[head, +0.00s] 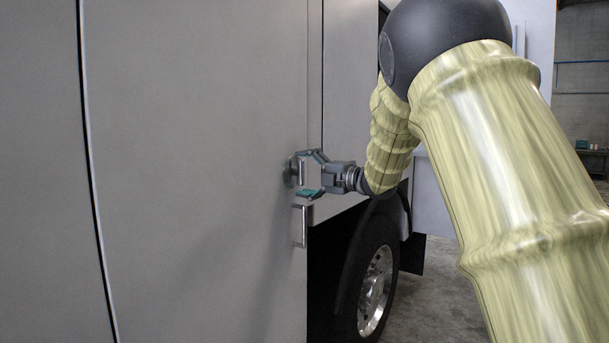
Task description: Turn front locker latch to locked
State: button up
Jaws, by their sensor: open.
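The front locker latch (289,173) is a round metal piece on the grey locker door (200,120), near the door's right edge. A short upright bar stands out from it, between my fingers. My gripper (303,177) points left at the latch, with one finger above the bar and one below. It is open, and the lower finger shows a teal pad. I cannot tell whether either finger touches the latch. My fingers hide part of it.
A metal pull handle (299,227) sits on the door just below my gripper. A truck wheel (374,290) stands to the lower right, under the body. My own arm covers much of the right side. Bare concrete floor (440,305) shows beyond the wheel.

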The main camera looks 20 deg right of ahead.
jog(key=shift+s, duration=0.1)
jog(key=v, duration=1.2)
jog(key=shift+f, duration=0.1)
